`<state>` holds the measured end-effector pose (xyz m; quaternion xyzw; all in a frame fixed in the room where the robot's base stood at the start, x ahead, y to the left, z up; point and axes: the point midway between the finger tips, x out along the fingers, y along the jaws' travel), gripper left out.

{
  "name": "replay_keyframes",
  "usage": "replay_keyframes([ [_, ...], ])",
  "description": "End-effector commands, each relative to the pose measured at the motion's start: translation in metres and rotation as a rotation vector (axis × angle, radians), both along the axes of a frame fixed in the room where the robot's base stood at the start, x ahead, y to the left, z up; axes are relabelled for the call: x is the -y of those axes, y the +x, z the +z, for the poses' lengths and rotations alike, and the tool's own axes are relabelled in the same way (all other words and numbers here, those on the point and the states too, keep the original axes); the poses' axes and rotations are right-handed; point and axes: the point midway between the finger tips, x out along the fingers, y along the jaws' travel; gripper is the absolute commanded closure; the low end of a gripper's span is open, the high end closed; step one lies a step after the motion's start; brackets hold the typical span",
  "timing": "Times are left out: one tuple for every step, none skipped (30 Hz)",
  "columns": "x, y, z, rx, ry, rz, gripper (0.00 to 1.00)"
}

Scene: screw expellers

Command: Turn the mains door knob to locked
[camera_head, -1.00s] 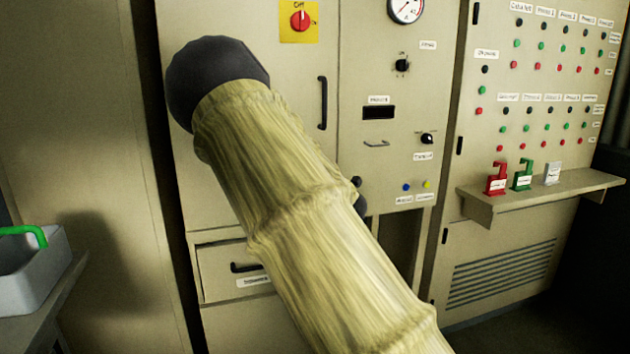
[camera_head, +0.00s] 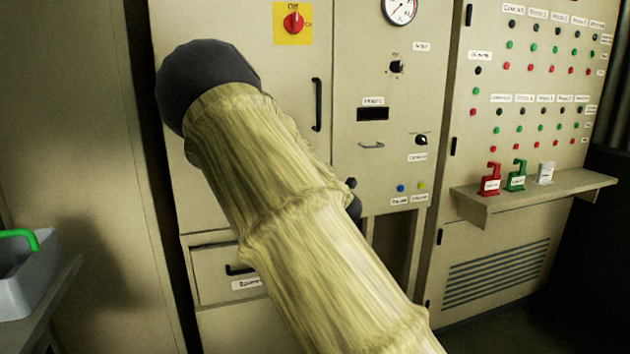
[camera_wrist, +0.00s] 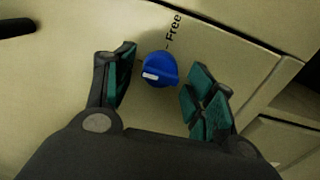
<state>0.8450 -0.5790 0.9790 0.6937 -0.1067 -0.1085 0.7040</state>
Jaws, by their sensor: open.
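A blue knob (camera_wrist: 160,69) sits on the beige panel in the wrist view. A white mark shows on its left side, and the word Free is printed just above and to its right. My gripper (camera_wrist: 161,63) is open, with one dark green-padded finger on each side of the knob. I see gaps between the fingers and the knob; I cannot tell how deep the fingers reach. In the head view my arm hides the gripper and the blue knob. A red switch (camera_head: 293,22) on a yellow plate marked Off sits higher on the cabinet door (camera_head: 230,25).
A dark vertical door handle (camera_head: 317,104) is right of my arm. Small knobs and a gauge (camera_head: 400,8) are further right. A shelf (camera_head: 540,192) with red, green and white padlock-like items juts out at right. A grey bin (camera_head: 28,282) stands at left.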

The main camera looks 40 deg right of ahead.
Motion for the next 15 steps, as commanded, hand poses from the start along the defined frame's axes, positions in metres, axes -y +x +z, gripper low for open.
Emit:
replay_keyframes([
  [-0.001, -0.003, 0.0, 0.0, 0.0, 0.0, 0.45],
  [-0.002, -0.006, 0.0, 0.0, 0.0, 0.0, 0.45],
  [-0.003, -0.01, 0.0, 0.0, 0.0, 0.0, 0.45],
  [-0.004, -0.014, 0.001, 0.0, 0.0, 0.0, 0.45],
  [-0.006, -0.018, 0.001, 0.0, 0.0, -0.001, 0.45],
  [-0.008, -0.024, 0.001, -0.001, 0.0, -0.001, 0.45],
  [-0.01, -0.029, 0.001, 0.0, 0.0, 0.0, 0.45],
  [-0.011, -0.035, 0.0, -0.001, 0.0, -0.001, 0.45],
  [-0.013, -0.042, 0.0, -0.001, 0.0, -0.001, 0.45],
  [-0.015, -0.048, 0.0, -0.001, 0.0, -0.001, 0.45],
  [-0.016, -0.053, 0.0, 0.0, 0.0, -0.001, 0.45],
  [-0.019, -0.06, 0.0, -0.001, 0.0, -0.001, 0.45],
  [-0.02, -0.065, 0.001, -0.001, 0.0, -0.001, 0.45],
  [-0.022, -0.07, 0.001, 0.0, -0.001, -0.001, 0.45],
  [-0.024, -0.077, 0.0, 0.0, -0.001, 0.0, 0.45],
])
